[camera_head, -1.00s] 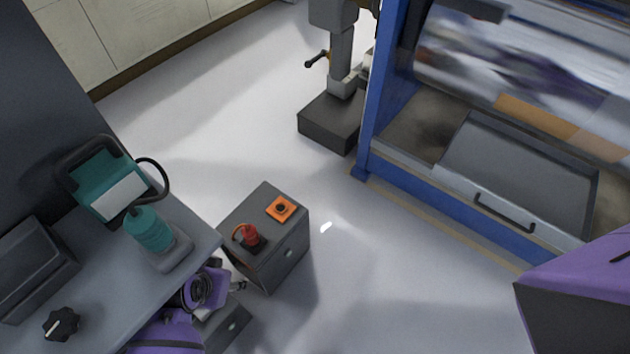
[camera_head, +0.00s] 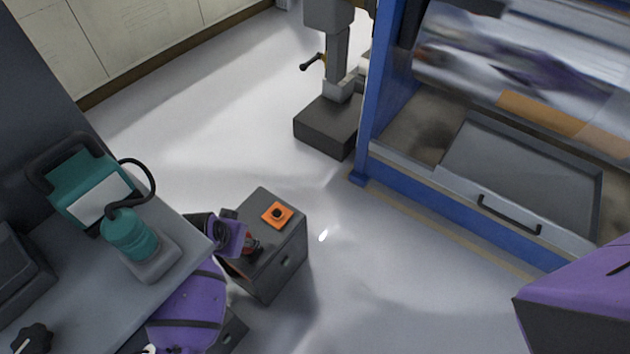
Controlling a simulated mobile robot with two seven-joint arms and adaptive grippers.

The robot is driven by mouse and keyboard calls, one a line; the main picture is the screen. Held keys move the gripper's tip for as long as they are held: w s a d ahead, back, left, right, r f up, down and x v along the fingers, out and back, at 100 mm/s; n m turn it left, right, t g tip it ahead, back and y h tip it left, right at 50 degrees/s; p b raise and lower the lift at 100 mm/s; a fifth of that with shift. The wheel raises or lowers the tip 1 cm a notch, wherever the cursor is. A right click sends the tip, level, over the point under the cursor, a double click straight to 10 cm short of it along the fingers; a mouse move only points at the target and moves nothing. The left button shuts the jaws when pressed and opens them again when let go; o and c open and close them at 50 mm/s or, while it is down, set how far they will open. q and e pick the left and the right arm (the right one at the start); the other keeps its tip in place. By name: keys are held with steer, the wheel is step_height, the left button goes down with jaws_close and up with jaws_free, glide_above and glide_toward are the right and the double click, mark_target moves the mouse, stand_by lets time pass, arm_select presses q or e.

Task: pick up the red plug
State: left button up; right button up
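The red plug (camera_head: 251,243) stands on the left part of the small grey cabinet top (camera_head: 258,262). It is partly covered by my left gripper (camera_head: 241,239), whose purple and black wrist comes in from the left over the cabinet's edge. The gripper is right beside or around the plug; its fingers are too small and hidden to tell which, or whether they are open. My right gripper is out of view; only a purple and black part of my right arm (camera_head: 575,295) shows at the lower right.
An orange square piece with a dark centre (camera_head: 277,214) lies on the cabinet behind the plug. A grey bench (camera_head: 95,285) at left carries a teal device (camera_head: 130,235) close to my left arm. A blue-framed machine (camera_head: 440,195) stands at right. Open floor lies between.

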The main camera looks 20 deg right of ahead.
arm_select(q)
steer(key=b+x, duration=0.1)
steer(key=x, duration=0.3)
steer(key=shift+f+b, duration=0.15)
steer(key=shift+b, duration=0.15)
steer(key=shift+c, duration=0.9)
jaws_close()
